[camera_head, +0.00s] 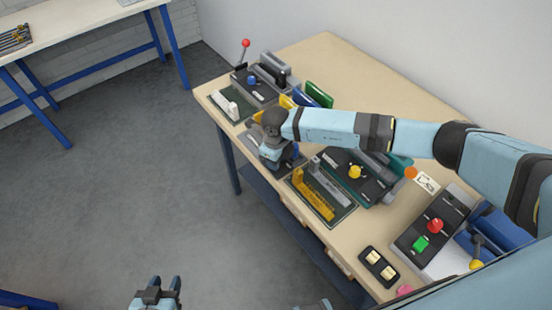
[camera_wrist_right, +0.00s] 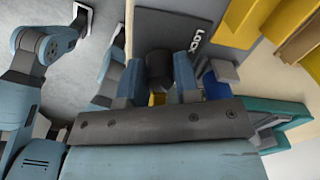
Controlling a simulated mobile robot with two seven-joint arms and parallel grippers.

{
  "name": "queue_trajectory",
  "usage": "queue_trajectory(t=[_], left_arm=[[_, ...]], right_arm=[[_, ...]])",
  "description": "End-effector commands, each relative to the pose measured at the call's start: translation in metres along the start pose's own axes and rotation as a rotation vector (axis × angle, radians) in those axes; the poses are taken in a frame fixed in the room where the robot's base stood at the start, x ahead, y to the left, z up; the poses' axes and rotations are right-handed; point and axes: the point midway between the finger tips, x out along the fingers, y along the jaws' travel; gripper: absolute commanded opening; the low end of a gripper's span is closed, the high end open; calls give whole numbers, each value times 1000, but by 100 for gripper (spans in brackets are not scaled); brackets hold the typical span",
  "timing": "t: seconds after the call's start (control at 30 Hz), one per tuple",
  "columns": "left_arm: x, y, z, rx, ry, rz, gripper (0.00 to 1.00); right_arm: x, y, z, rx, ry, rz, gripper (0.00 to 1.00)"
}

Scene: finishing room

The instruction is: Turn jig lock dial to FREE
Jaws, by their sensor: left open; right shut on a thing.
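In the head view my right arm reaches in from the right, and its gripper (camera_head: 276,158) is down at a jig on the bench, hiding most of that jig. In the right wrist view the two blue fingers of the right gripper (camera_wrist_right: 160,82) are closed on a dark round knob, the jig lock dial (camera_wrist_right: 159,64). It stands on a dark grey plate (camera_wrist_right: 172,27) with partly visible "Lock" lettering beside it. The dial's pointer and setting cannot be made out. My left gripper (camera_head: 156,290) is open and empty over the floor at the bottom, away from the bench.
A red button (camera_head: 435,225) and green button (camera_head: 420,243) are at the near end.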

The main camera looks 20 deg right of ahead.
Motion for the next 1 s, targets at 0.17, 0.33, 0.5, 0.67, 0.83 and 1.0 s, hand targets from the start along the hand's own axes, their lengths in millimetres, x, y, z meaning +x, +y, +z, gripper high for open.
queue_trajectory(t=[0.17, 0.33, 0.5, 0.67, 0.83, 1.0], left_arm=[[0, 0, -1, 0, 2, 0, 43], [0, 0, -1, 0, 2, 0, 43], [0, 0, -1, 0, 2, 1, 43], [0, 0, -1, 0, 2, 1, 43], [2, 0, 2, 0, 1, 1, 43], [5, 0, 7, 0, -1, 1, 43]], right_arm=[[-1, -1, 0, 1, -1, -1, 6], [0, -1, 0, 1, -1, -1, 51], [0, 0, 0, 0, -1, 0, 55], [-2, 0, 0, -1, -1, 0, 55], [-20, -1, 1, -2, -4, -2, 55], [-58, -1, 0, -3, -5, -3, 55]])
